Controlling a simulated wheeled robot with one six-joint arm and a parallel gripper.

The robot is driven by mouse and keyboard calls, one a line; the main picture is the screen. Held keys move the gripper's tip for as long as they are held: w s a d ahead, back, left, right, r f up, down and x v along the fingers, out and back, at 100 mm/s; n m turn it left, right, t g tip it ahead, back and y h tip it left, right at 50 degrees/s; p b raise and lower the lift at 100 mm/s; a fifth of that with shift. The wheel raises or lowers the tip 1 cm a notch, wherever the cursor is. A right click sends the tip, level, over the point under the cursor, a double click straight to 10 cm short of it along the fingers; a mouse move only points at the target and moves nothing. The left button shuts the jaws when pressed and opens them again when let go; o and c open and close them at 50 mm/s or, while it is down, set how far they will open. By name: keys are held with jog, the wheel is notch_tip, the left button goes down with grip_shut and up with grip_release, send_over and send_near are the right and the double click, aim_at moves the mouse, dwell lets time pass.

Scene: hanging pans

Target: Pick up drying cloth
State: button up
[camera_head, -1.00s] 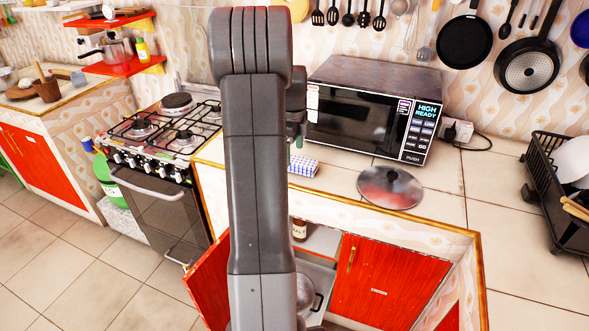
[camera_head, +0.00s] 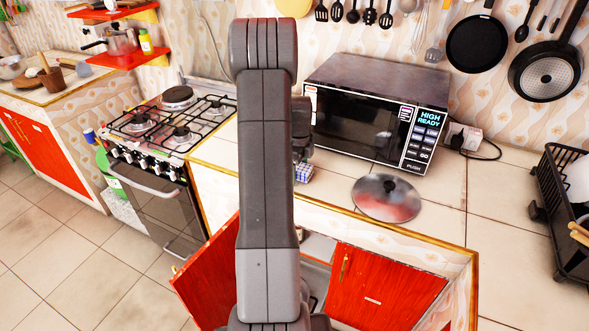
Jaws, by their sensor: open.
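The drying cloth (camera_head: 304,173), folded and blue-and-white checked, lies on the tiled counter in front of the microwave's left end. My arm covers its left part. My gripper (camera_head: 300,152) is mostly hidden behind my own upright arm. Only a dark edge of it shows to the arm's right, just above the cloth in the picture. It is open. I cannot tell whether it touches the cloth.
The microwave (camera_head: 376,110) stands behind the cloth. A round metal lid (camera_head: 387,199) lies to the right. A gas stove (camera_head: 165,130) is at left, a black dish rack (camera_head: 562,212) at right. Red cabinet doors (camera_head: 384,287) are below; the left one (camera_head: 205,285) stands open.

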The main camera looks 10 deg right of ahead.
jog(key=c, duration=1.1)
jog(key=shift+o, duration=0.2)
notch_tip(320, 180, up, 10)
jog(key=shift+r+b, duration=0.1)
jog(key=shift+b, duration=0.55)
